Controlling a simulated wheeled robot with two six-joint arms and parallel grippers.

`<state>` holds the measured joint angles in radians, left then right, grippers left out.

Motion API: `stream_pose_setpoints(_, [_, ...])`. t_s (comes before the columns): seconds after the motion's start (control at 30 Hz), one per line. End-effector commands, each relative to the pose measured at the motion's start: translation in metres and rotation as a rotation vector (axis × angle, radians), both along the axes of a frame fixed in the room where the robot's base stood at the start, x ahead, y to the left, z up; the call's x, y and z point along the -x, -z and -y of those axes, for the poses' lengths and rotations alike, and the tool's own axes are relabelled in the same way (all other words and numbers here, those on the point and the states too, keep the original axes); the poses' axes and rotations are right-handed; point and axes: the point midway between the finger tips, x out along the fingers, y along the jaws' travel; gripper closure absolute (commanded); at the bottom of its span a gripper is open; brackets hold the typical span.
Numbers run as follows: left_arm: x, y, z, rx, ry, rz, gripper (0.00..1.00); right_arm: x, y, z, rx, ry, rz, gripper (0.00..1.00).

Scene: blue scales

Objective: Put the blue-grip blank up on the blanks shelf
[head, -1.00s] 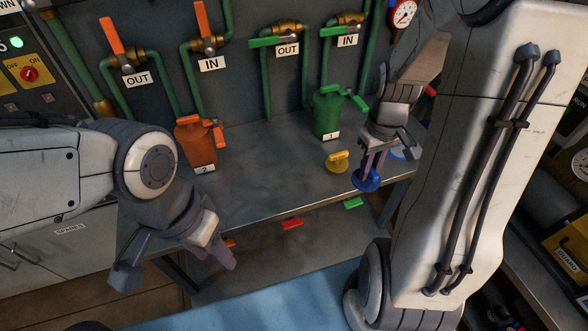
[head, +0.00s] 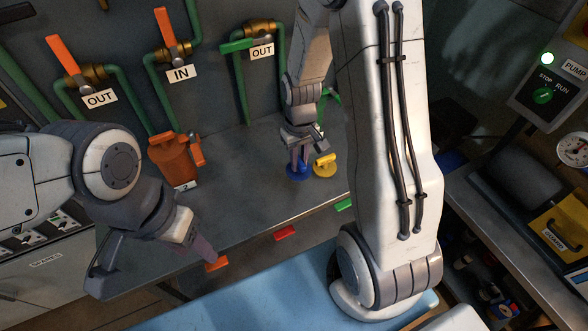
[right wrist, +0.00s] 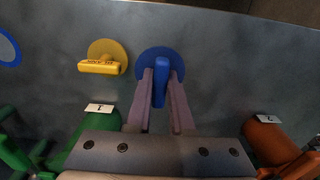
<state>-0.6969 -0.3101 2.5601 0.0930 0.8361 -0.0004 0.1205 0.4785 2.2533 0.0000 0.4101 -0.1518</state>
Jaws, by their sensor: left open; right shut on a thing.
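The blue-grip blank (head: 293,171) is a blue disc with an upright blue grip. My right gripper (head: 299,160) points down and is shut on that grip; the right wrist view shows the grip (right wrist: 160,82) between the two fingers, with the disc beyond. I cannot tell whether the disc touches the grey bench (head: 245,190). A yellow-grip blank (head: 325,166) lies close to its right in the head view and also shows in the right wrist view (right wrist: 102,60). My left gripper (head: 206,252) is open and empty, near the bench's front edge. I cannot make out the blanks shelf.
An orange can (head: 174,160) stands at the bench's left; a green can (right wrist: 88,145) shows in the right wrist view. Orange (head: 216,263), red (head: 285,233) and green (head: 344,205) tabs line the bench's front edge. Valved pipes run up the back wall. The bench's middle is clear.

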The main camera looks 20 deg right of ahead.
Motion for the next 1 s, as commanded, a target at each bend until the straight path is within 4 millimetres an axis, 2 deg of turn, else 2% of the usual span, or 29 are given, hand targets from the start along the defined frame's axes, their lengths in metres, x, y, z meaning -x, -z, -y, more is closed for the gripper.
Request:
stream_pose_setpoints(0.17, [0.000, -0.002, 0.000, 0.000, 0.000, 0.000, 0.50, -0.007, 0.009, -0.009, 0.000, -0.001, -0.001, 1.00])
stream_pose_setpoints(0.43, [0.000, -0.005, 0.000, 0.000, 0.000, 0.000, 0.50, -0.006, 0.044, -0.010, 0.000, -0.002, -0.002, 1.00])
stream_pose_setpoints(0.87, [0.000, -0.002, 0.000, 0.000, 0.000, 0.000, 0.50, -0.007, 0.051, -0.010, 0.000, -0.003, 0.001, 1.00])
stream_pose_setpoints(0.9, [0.000, -0.003, 0.000, 0.000, 0.000, 0.000, 0.50, -0.007, 0.049, -0.010, 0.000, -0.003, 0.001, 0.65])
stream_pose_setpoints(0.93, [0.000, -0.003, 0.000, 0.000, 0.000, 0.000, 0.50, -0.007, 0.049, -0.010, 0.000, -0.003, 0.001, 0.53])
stream_pose_setpoints(1.0, [0.000, -0.003, 0.000, 0.000, 0.000, 0.000, 0.50, -0.007, 0.049, -0.010, 0.000, -0.003, 0.000, 0.50])
